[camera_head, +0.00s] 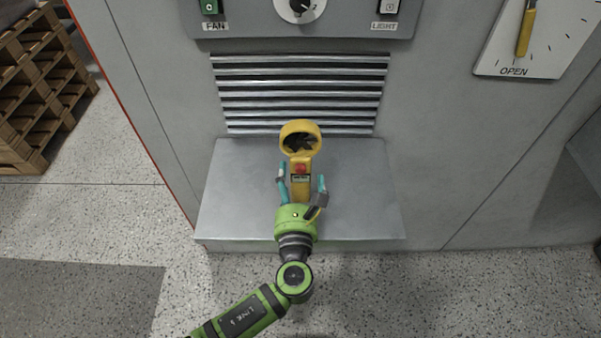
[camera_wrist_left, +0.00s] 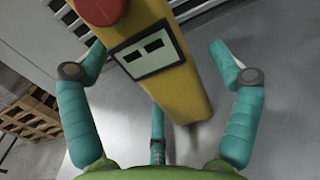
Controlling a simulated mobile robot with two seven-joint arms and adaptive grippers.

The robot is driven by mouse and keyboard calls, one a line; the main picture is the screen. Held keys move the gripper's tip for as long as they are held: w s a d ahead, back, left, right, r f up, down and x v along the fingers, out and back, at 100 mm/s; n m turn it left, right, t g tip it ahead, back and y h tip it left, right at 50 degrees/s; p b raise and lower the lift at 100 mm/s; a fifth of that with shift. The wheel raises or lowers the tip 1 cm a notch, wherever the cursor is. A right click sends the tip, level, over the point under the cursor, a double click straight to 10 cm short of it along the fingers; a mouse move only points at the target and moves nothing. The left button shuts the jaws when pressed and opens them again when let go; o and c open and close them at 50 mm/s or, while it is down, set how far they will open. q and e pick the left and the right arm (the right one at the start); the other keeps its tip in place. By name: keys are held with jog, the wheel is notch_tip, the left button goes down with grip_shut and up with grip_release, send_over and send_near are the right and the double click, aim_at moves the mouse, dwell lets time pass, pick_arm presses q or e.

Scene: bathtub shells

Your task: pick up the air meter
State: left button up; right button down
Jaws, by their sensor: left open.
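The yellow air meter (camera_head: 300,166) stands upright on a grey metal shelf (camera_head: 355,200) in the head view. It has a round fan ring on top, a red button and a small display. In the left wrist view the body of the air meter (camera_wrist_left: 166,70) fills the upper middle, with its display and part of the red button. My left gripper (camera_head: 302,178) is open, with its teal fingers on both sides of the meter's lower handle. In the left wrist view the fingers of the left gripper (camera_wrist_left: 163,85) stand apart from the handle, with gaps on each side. My right gripper is not in view.
Behind the shelf is a grey cabinet wall with a slatted vent (camera_head: 300,85) and a control panel (camera_head: 335,18) above. A dial plate with a yellow lever (camera_head: 525,35) is at the right. Wooden pallets (camera_head: 40,85) stand at the left. The shelf is bare around the meter.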

aim_at(296, 164)
pick_arm(q)
jog(key=shift+w, duration=0.5)
jog(key=shift+s, duration=0.1)
jog(key=shift+c, duration=0.4)
jog(key=c, duration=1.7)
jog(key=shift+r, duration=0.1)
jog(key=shift+r+p, duration=0.75)
jog(key=shift+p, duration=0.05)
notch_tip(296, 164, up, 4)
jog(key=p, duration=0.3)
jog(key=shift+f+p, duration=0.25)
jog(key=shift+p, duration=0.1)
jog(key=s+d+r+p, duration=0.1)
jog(key=s+d+r, duration=0.1)
jog(key=d, duration=0.1)
jog(key=s+d+r+p, duration=0.1)
jog(key=s+d+r, duration=0.1)
jog(key=d, duration=0.1)
jog(key=s+d+r+p, duration=0.1)
jog(key=d+r+p, duration=0.1)
jog(key=d, duration=0.2)
jog(key=shift+s+d, duration=0.1)
jog(key=shift+s, duration=0.3)
